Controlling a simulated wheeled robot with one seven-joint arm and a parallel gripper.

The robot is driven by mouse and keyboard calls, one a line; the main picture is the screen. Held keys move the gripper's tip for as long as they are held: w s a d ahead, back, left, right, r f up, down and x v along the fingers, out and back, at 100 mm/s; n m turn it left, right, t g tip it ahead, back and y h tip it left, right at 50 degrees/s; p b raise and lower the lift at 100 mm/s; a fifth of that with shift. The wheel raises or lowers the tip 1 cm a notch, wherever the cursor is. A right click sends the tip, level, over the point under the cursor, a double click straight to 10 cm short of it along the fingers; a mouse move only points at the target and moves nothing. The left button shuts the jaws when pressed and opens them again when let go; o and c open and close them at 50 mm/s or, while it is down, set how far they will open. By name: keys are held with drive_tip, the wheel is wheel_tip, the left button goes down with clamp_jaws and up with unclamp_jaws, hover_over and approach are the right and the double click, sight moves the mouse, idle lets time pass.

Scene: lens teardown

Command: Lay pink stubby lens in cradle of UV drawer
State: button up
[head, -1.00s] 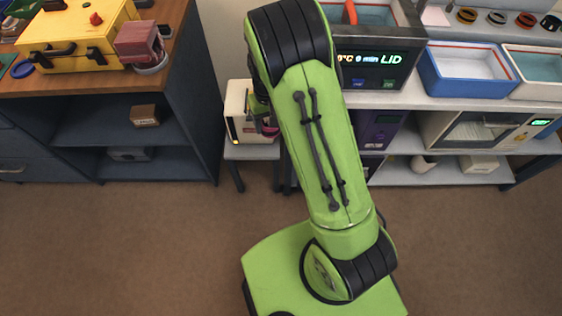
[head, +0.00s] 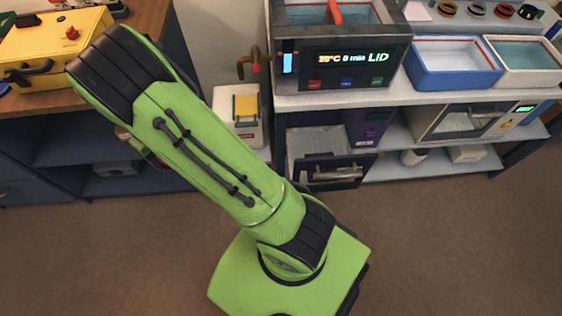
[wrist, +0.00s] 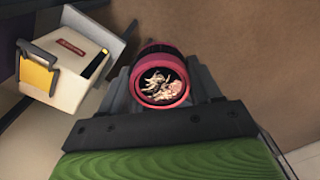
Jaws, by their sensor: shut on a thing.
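The pink stubby lens (wrist: 162,82) is in my gripper (wrist: 163,74) in the wrist view. Dark jaws are on both sides of it. Its open end faces the camera, with a pale branching growth inside. In the head view my arm mostly hides the gripper and lens, at the left in front of the dark shelves. The purple UV unit stands under the right counter with its drawer (head: 320,160) pulled out. The drawer looks empty from here; the cradle's details cannot be made out. My gripper is well to the left of the drawer.
A white box with a yellow panel (head: 246,107) stands left of the drawer; it also shows in the wrist view (wrist: 62,62). A bath with a lit display (head: 345,58) sits above the drawer. A microwave-like unit (head: 465,122) is to the right. The floor in front is clear.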

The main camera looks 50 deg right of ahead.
drive_tip(key=shift+s+d+f+b, duration=0.1)
drive_tip(key=shift+s+f+b, duration=0.1)
drive_tip(key=shift+f+b, duration=0.65)
drive_tip(key=shift+p, duration=0.35)
drive_tip(key=shift+r, duration=0.1)
